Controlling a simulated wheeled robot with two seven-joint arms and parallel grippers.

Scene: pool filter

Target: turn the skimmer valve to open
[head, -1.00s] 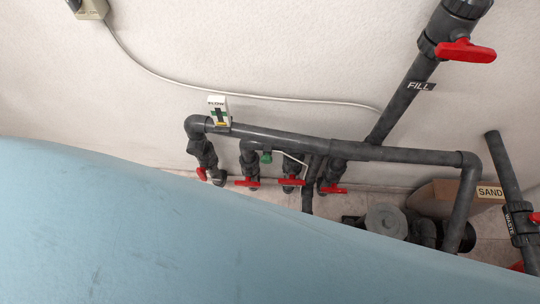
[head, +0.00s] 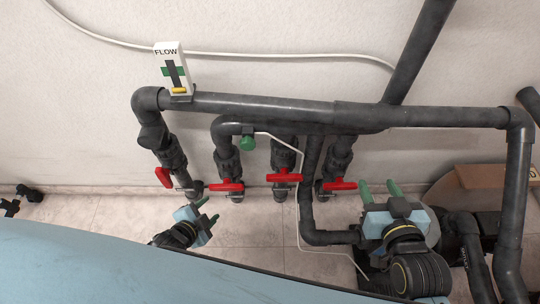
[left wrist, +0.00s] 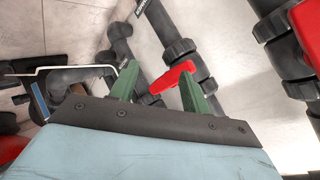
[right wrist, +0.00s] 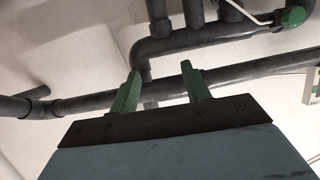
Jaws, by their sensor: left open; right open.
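Several dark grey valves with red handles hang in a row below a horizontal pipe. In the head view, from left, the handles are the first (head: 163,177), second (head: 226,186), third (head: 284,178) and fourth (head: 340,184). I cannot read a skimmer label on any. My left gripper (head: 208,210) is open and empty, below the first two valves. In the left wrist view, a red handle (left wrist: 173,78) shows beyond and between the spread green fingers (left wrist: 160,80). My right gripper (head: 379,189) is open and empty, right of the fourth handle; its fingers also show in the right wrist view (right wrist: 160,78).
The horizontal pipe (head: 260,108) runs above the valves, with a white FLOW meter (head: 172,68) on its left end. A thin white tube hangs among the valves. Pipes and a cardboard box (head: 497,178) crowd the right.

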